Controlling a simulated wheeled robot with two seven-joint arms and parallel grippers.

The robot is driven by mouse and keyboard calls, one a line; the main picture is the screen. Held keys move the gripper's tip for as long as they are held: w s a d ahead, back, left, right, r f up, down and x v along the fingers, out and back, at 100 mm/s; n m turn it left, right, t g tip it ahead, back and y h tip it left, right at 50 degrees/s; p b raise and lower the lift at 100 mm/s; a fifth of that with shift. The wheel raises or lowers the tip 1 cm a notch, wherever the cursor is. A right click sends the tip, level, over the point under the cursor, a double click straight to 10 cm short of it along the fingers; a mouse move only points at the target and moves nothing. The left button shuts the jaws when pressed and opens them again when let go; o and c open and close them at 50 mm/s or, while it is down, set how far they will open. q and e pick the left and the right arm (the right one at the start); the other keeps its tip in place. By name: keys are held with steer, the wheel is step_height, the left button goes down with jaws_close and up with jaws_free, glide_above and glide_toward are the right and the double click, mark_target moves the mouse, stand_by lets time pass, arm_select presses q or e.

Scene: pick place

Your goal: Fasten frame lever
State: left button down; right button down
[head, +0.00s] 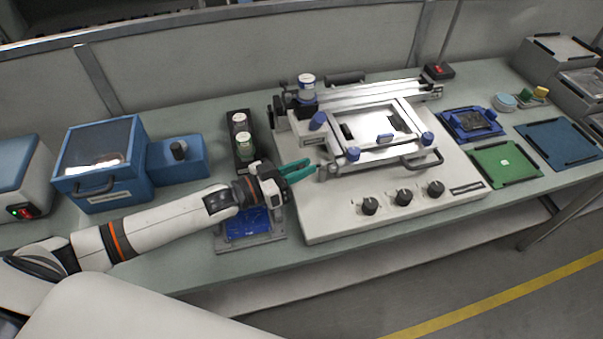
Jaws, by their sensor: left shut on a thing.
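The stencil-printer machine (300,221) stands on the bench with a light metal frame (405,112) on top. Blue clamp knobs sit round the frame: one at its front left (353,154), one at its right (428,139) and one at its back left (318,121). A small grey metal lever (323,173) sticks out at the frame's front left corner. My left gripper (311,168), with green fingers, reaches in from the left and is shut on this lever's end; its tips partly hide the grip. My right gripper is out of view.
A blue-windowed box (100,165) stands left. A black holder with jars (240,140) and a blue board in a grey tray (248,224) lie close to my left gripper. Green (503,166) and blue mats (560,145) lie right.

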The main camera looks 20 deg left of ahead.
arm_select(q)
steer(key=shift+w+a+r+m+g+h, duration=0.1)
steer(key=shift+w+m+g+h, duration=0.1)
steer(key=shift+m+g+h, duration=0.15)
steer(key=c, duration=1.3)
jaws_free()
steer(key=shift+c, duration=0.2)
steer(key=shift+s, duration=0.1)
steer(key=shift+s+a, duration=0.2)
steer(key=shift+a, duration=0.1)
steer(key=b+v, duration=0.1)
steer(key=v, duration=1)
steer(key=shift+s, duration=0.1)
